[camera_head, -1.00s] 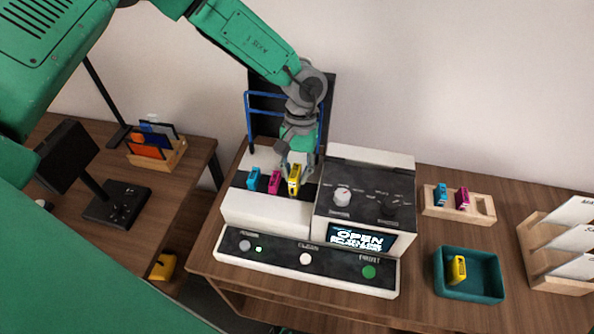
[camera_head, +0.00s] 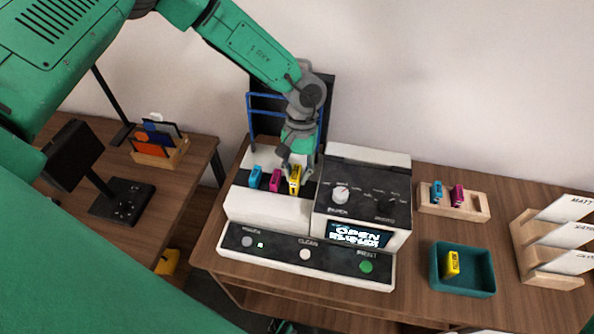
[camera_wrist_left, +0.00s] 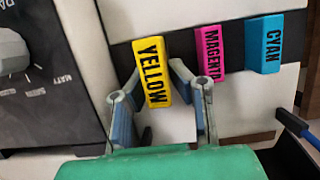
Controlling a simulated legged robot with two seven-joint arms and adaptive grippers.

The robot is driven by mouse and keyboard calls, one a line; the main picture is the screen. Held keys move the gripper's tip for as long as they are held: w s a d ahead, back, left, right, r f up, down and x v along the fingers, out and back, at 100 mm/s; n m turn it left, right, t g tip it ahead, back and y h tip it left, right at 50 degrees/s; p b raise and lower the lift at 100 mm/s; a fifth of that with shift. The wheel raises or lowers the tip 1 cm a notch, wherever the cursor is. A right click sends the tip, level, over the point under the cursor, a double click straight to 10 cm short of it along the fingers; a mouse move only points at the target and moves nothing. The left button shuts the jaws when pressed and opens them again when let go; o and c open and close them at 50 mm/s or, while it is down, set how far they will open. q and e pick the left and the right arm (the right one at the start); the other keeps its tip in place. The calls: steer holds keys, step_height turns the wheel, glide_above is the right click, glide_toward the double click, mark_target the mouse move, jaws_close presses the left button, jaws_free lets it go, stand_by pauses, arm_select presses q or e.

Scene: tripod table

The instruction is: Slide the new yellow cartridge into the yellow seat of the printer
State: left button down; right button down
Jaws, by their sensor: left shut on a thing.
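The yellow cartridge (camera_head: 295,179) stands in the printer's open bay, to the right of the magenta cartridge (camera_head: 275,180) and the cyan cartridge (camera_head: 255,176). My left gripper (camera_head: 295,172) is shut on the yellow cartridge. In the left wrist view the cartridge (camera_wrist_left: 152,72) shows its "YELLOW" label between the two fingers of the left gripper (camera_wrist_left: 160,95). The yellow seat is hidden beneath the cartridge, and I cannot tell how deep the cartridge sits. The white printer (camera_head: 268,208) has its black lid raised behind the arm. My right gripper is not in view.
A teal tray (camera_head: 463,290) at the right holds another yellow cartridge (camera_head: 452,263). A wooden rack (camera_head: 478,208) behind it holds a cyan and a magenta cartridge. The printer's raised control housing (camera_head: 362,196) stands close to the right of my gripper. A card stand (camera_head: 540,275) is at the far right.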

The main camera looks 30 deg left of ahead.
arm_select(q)
steer(key=shift+b+x, duration=0.5)
steer(key=shift+x, duration=0.55)
steer(key=shift+s+a+f+b, duration=0.25)
steer(key=shift+f+b, duration=0.15)
steer(key=shift+f, duration=0.15)
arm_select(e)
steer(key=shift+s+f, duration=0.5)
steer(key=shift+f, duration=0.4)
arm_select(q)
steer(key=c, duration=1.3)
jaws_free()
steer(key=shift+d, duration=0.1)
steer(key=o, duration=0.4)
steer(key=shift+w+f, duration=0.1)
steer(key=shift+w, duration=0.05)
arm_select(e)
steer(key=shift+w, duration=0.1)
arm_select(q)
steer(key=shift+w, duration=0.1)
